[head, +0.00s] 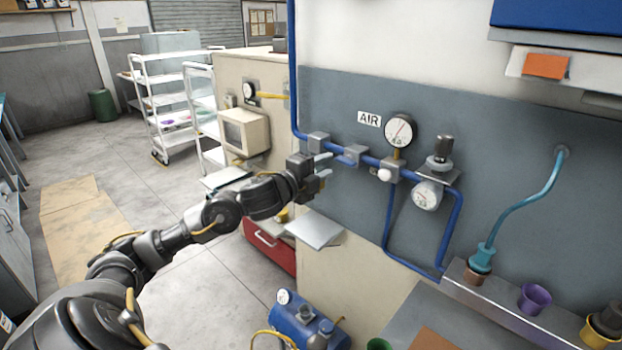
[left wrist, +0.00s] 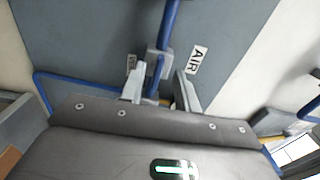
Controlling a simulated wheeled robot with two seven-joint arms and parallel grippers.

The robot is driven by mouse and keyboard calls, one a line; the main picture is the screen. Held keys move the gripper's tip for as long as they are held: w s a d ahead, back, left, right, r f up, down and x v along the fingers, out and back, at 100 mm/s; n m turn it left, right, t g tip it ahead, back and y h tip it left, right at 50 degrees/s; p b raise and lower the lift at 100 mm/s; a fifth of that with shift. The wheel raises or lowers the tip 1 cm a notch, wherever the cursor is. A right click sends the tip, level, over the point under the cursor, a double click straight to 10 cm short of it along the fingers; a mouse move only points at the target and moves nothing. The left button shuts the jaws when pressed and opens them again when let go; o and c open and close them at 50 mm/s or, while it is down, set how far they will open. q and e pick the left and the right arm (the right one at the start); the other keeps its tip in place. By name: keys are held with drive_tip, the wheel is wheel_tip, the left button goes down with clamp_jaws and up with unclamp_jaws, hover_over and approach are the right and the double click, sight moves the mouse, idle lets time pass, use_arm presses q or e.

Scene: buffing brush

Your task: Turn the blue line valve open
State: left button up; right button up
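The blue air line (head: 371,160) runs along the grey wall panel under an AIR sign (head: 369,119). A small grey-blue block (head: 352,154), which looks like the valve, sits on this line; its handle position is hard to tell. My left gripper (head: 328,165) is just left of and slightly below that block, with its fingers apart and nothing held. In the left wrist view the open fingers (left wrist: 158,84) stand either side of the blue line, with a grey fitting (left wrist: 157,62) beyond the tips. Contact cannot be told. My right gripper is out of view.
A round gauge (head: 400,130), a regulator (head: 440,155) and a lower gauge (head: 426,195) stand right of the valve. A ledge with coloured cups (head: 534,298) runs at lower right. A blue compressor tank (head: 306,322) is on the floor below.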

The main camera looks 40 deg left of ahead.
use_arm(q)
drive_tip(key=s+b, duration=0.1)
drive_tip(key=s, duration=0.5)
drive_tip(key=shift+s+a+b, duration=0.15)
drive_tip(key=shift+a+b, duration=0.05)
drive_tip(key=shift+b, duration=0.2)
